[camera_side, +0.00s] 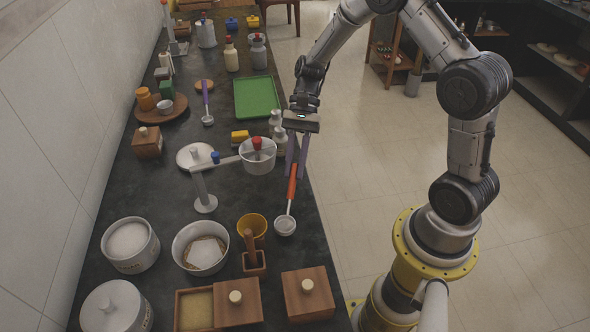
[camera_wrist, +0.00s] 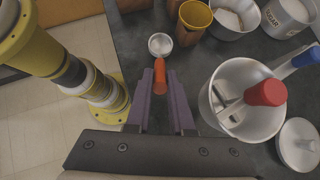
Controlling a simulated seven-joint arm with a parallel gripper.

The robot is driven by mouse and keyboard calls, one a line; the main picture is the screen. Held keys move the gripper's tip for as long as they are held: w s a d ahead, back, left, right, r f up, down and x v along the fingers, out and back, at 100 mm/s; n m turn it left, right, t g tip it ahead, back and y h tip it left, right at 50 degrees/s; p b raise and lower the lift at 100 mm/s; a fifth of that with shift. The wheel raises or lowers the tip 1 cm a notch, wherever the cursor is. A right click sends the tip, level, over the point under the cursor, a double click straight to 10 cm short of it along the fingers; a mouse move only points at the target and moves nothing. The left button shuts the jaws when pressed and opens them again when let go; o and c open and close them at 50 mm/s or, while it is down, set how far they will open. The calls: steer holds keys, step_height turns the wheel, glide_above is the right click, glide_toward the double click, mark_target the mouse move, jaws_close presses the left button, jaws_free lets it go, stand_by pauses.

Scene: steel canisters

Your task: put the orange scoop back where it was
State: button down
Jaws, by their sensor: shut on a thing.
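The orange scoop has an orange handle (camera_side: 292,184) and a small pale metal bowl (camera_side: 285,226). My gripper (camera_side: 297,174) points down at the counter's right edge, its purple fingers shut on the upper part of the handle. In the wrist view the handle (camera_wrist: 160,76) lies between my fingertips (camera_wrist: 160,88), and the bowl (camera_wrist: 160,44) shows beyond them. The scoop hangs steeply, bowl down. I cannot tell whether the bowl touches the counter. The bowl's inside looks pale; its contents are unclear.
A green tray (camera_side: 257,97) lies farther back.

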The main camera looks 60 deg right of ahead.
steer(key=shift+f, duration=0.8)
steer(key=c, duration=0.8)
jaws_free()
steer(key=shift+f, duration=0.15)
